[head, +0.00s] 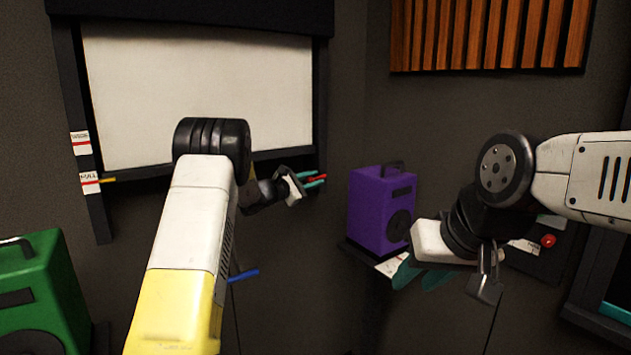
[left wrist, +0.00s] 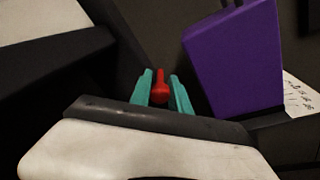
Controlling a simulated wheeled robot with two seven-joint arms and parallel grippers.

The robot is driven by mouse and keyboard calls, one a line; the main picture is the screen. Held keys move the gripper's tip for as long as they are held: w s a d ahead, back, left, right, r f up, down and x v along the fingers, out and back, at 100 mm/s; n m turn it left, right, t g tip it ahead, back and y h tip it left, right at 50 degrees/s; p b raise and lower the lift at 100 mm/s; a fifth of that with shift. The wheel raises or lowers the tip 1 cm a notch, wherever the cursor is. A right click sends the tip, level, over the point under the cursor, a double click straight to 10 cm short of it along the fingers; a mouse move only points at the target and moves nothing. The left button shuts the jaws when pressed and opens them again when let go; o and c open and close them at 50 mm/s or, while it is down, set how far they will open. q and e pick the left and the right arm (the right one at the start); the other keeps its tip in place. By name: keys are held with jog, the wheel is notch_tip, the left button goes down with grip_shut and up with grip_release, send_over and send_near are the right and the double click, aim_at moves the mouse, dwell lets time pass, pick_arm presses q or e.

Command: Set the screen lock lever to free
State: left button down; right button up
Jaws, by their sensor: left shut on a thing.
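A red lever (head: 318,177) shows at the right edge of the screen frame, low down. My left gripper (head: 314,180) reaches it from the left, with its teal fingers on both sides of the red lever. In the left wrist view the red lever (left wrist: 160,88) stands between the teal fingers (left wrist: 161,93), which are shut on it. Its lower end is hidden behind the gripper body. My right gripper (head: 421,278) hangs at the lower right with its teal fingers apart and nothing seen between them.
The white screen (head: 200,90) fills the back left. Labels (head: 80,143) and a yellow pointer (head: 108,180) sit on its left post. A purple speaker (head: 382,210), green speaker (head: 40,295), blue handle (head: 245,275) and red button (head: 548,240) stand around my arms.

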aim_at(324, 177)
pick_arm(q)
jog(key=shift+a+f, duration=0.1)
dwell(0.4)
jog(key=shift+f+t+h, duration=0.4)
jog(key=shift+f+t, duration=0.05)
jog(key=shift+t, duration=0.15)
jog(key=shift+w+f+n+t+h, duration=0.15)
jog(key=shift+f+n+t+h, duration=0.35)
jog(key=shift+t+h, duration=0.25)
jog(key=shift+w+d+f+n+t+h, duration=0.1)
jog(key=shift+d+f+n+t+h, duration=0.2)
jog(key=shift+t, duration=0.5)
jog(key=shift+w+d+f+n+t+h, duration=0.1)
jog(key=shift+f+n+t+h, duration=0.3)
jog(key=shift+t, duration=0.35)
pick_arm(e)
jog(key=shift+c, duration=0.3)
